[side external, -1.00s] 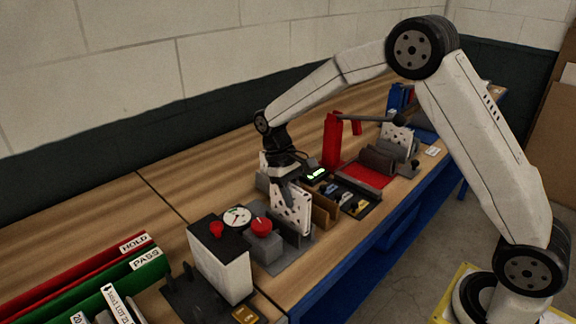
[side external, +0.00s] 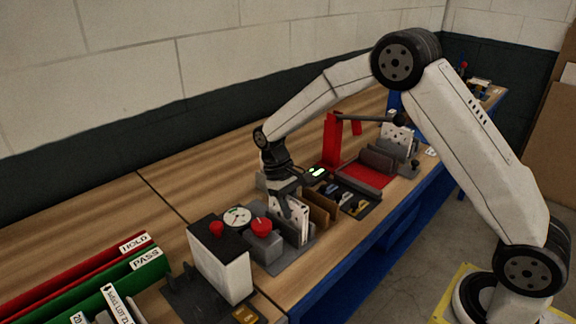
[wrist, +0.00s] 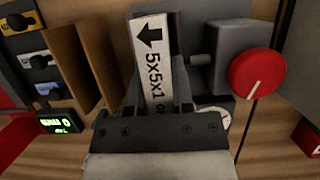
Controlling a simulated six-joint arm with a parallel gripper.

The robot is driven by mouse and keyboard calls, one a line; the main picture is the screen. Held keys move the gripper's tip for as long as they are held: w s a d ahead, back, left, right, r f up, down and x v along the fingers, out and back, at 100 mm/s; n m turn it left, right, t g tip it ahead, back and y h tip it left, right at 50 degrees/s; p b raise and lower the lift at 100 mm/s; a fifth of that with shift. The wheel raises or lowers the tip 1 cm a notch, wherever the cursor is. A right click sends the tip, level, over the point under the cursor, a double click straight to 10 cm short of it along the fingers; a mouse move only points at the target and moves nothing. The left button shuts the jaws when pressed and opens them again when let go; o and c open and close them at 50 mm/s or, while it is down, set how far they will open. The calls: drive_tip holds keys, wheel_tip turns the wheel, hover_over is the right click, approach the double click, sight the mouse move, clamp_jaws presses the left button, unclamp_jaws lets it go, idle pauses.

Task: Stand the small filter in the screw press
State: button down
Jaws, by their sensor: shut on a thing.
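The small filter (side external: 291,222) is a thin white panel with dark spots on its side. In the wrist view its edge (wrist: 153,65) carries an arrow and a "5x5x1" label. My gripper (side external: 285,192) is shut on the filter, which stands upright beneath it; the fingers sit either side of it in the wrist view (wrist: 158,95). The screw press (side external: 263,243) is a grey block with a red knob and a short rod pointing at the filter. The filter is beside that block, over or in the press's gap. Its lower edge and any contact there are hidden.
Brown panels (side external: 321,208) stand upright close on the filter's other side. A white box (side external: 222,262) with a red button and a gauge (side external: 237,217) are near the knob. A red lever stand (side external: 333,141) is farther back. Free tabletop lies behind the fixtures.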

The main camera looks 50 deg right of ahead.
drive_tip(key=shift+f, duration=0.15)
drive_tip(key=shift+c, duration=2.4)
unclamp_jaws()
drive_tip(key=v, duration=1.2)
drive_tip(key=shift+s, duration=0.15)
drive_tip(key=s+f+t, duration=0.3)
drive_tip(key=s, duration=0.7)
drive_tip(key=s+d+f+t, duration=0.1)
drive_tip(key=s+f+t, duration=0.2)
drive_tip(key=s, duration=0.7)
drive_tip(key=shift+s+d+f+t, duration=0.15)
drive_tip(key=shift+d+f+t, duration=0.25)
drive_tip(key=shift+f, duration=0.25)
